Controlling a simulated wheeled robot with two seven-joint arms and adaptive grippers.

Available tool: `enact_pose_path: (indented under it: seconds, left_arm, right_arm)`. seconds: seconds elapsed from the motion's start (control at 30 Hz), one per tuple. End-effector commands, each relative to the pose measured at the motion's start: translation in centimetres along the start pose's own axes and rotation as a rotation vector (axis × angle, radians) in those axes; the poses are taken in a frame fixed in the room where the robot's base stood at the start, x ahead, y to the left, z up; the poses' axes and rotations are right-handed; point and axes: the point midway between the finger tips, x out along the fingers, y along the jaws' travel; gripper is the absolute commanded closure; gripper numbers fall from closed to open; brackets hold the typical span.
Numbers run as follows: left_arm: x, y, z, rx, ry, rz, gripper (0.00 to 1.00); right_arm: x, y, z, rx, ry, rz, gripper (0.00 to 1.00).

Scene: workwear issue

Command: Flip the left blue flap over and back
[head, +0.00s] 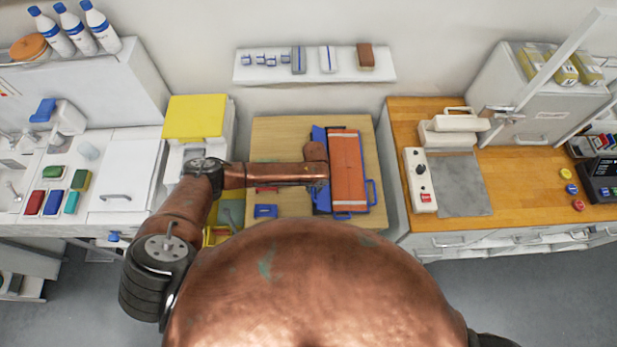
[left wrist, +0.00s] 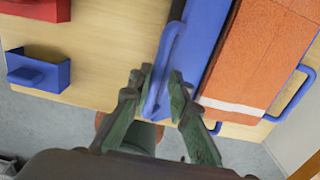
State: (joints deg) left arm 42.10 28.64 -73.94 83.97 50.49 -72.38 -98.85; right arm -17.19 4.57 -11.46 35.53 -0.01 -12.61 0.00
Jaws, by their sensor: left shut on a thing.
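An orange cloth (head: 347,165) with white stripes lies over a blue folding board on the wooden worktop. The left blue flap (head: 319,137) shows along the cloth's left side, partly hidden by my arm. It also shows in the left wrist view (left wrist: 203,40), with a blue loop handle (left wrist: 166,52) on its outer edge. My left gripper (left wrist: 159,86) is shut on this handle; in the head view the gripper (head: 322,172) is over the flap's left edge. Another blue handle (head: 372,192) sticks out on the right side. My right gripper is not in view.
A small blue holder (head: 265,211) and a red item (head: 267,189) are on the worktop to the left. A yellow-topped unit (head: 195,117) stands farther left. A wooden bench (head: 401,120) with a grey mat (head: 462,185) is at the right.

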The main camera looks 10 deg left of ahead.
Motion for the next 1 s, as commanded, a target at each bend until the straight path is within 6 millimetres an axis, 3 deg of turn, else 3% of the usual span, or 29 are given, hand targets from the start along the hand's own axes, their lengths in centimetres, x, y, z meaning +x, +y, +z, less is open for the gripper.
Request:
enact_pose_path:
  seconds: [0.3, 0.43, 0.6, 1.0]
  left_arm:
    - [1.9, 1.5, 0.2, -0.002, 0.0, 0.004, 0.89]
    - [2.8, 2.1, 0.4, -0.003, -0.001, 0.003, 0.96]
    - [2.9, 2.0, 0.5, 0.0, -0.003, -0.001, 1.0]
    - [5.4, 1.7, 0.5, 0.004, -0.005, -0.011, 0.96]
  right_arm:
    - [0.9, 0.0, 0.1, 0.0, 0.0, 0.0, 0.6]
    - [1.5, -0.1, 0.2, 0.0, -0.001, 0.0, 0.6]
    - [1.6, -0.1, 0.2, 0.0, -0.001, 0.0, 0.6]
    - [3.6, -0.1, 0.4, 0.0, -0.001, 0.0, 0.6]
